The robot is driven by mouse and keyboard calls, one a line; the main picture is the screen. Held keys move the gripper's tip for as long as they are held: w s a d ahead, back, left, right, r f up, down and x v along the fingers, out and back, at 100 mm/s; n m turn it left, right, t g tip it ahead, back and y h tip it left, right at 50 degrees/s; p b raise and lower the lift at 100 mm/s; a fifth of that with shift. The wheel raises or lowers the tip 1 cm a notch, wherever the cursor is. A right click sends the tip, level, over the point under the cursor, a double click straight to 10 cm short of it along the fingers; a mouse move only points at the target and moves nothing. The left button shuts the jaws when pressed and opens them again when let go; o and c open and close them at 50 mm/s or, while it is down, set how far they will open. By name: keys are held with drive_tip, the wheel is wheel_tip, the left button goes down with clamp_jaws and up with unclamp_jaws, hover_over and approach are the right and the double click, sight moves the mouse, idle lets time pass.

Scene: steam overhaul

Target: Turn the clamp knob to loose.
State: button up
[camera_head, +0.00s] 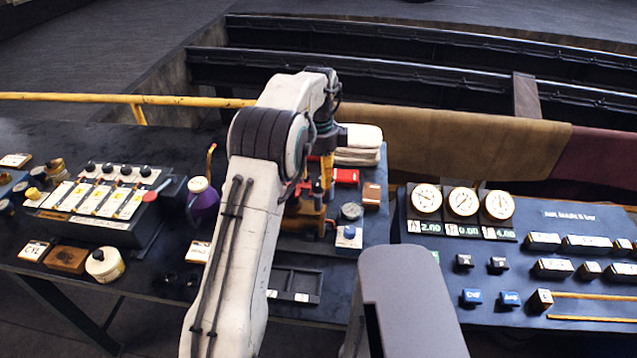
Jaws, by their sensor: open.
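My white arm reaches out over the dark bench, and my gripper (322,160) points down at its end. It is open, with no object seen in it; its fingertips are small and partly hidden by my arm. Below it stands an orange-brown fixture (308,222), which looks like the clamp. My arm hides the fixture's left side, and the knob's setting cannot be read.
A gauge (351,211), a white block with a blue knob (348,237) and a red box (346,176) stand close on the right. Folded cloths (358,146) lie behind. A purple jug (203,200) and a lever panel (98,195) are left.

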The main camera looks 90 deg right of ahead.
sight(319, 183)
drive_tip(key=shift+f, duration=1.6)
clamp_jaws()
